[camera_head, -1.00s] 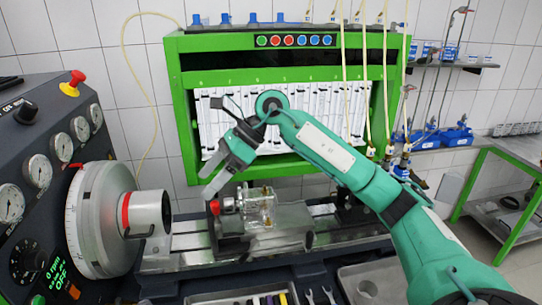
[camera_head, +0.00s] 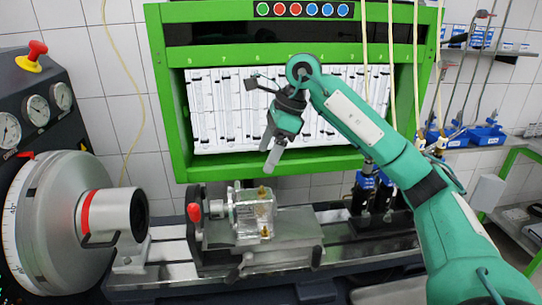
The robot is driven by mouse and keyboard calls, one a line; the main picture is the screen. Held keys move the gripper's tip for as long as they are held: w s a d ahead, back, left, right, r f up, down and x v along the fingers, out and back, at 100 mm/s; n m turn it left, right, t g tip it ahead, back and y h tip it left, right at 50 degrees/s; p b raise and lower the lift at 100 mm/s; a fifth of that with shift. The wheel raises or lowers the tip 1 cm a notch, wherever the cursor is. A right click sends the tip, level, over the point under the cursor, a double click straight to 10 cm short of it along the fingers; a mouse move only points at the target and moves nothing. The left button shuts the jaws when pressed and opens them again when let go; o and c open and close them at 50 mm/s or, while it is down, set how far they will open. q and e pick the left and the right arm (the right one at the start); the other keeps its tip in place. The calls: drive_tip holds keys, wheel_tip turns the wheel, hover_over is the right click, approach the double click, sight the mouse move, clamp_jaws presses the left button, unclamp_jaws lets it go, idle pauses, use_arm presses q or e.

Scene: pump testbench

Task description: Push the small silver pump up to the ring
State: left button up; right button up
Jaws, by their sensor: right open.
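The small silver pump (camera_head: 252,216), a clear and silver block with brass fittings, sits on a grey carriage on the bench rails, right of centre between the drive and the rail end. The red ring (camera_head: 88,213) goes round the silver drive cylinder at the left. A gap lies between the cylinder's end and the pump. My right gripper (camera_head: 270,158) is open and empty, in the air above the pump, fingers pointing down. It touches nothing that I can see. My left gripper is out of view.
A green cabinet (camera_head: 230,170) with white gauge tubes rises behind. Dark blue valves (camera_head: 366,190) stand on the rails at right. The rails (camera_head: 165,250) left of the carriage look clear.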

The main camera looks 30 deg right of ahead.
sight(248, 195)
drive_tip(key=p+x, duration=0.3)
drive_tip(key=x, duration=0.9)
drive_tip(key=shift+s+a+f+p, duration=0.1)
drive_tip(key=shift+a+f+p, duration=0.05)
drive_tip(key=shift+a+p, duration=0.15)
drive_tip(key=shift+f, duration=0.6)
drive_tip(key=c, duration=1.6)
drive_tip(key=shift+c, duration=0.6)
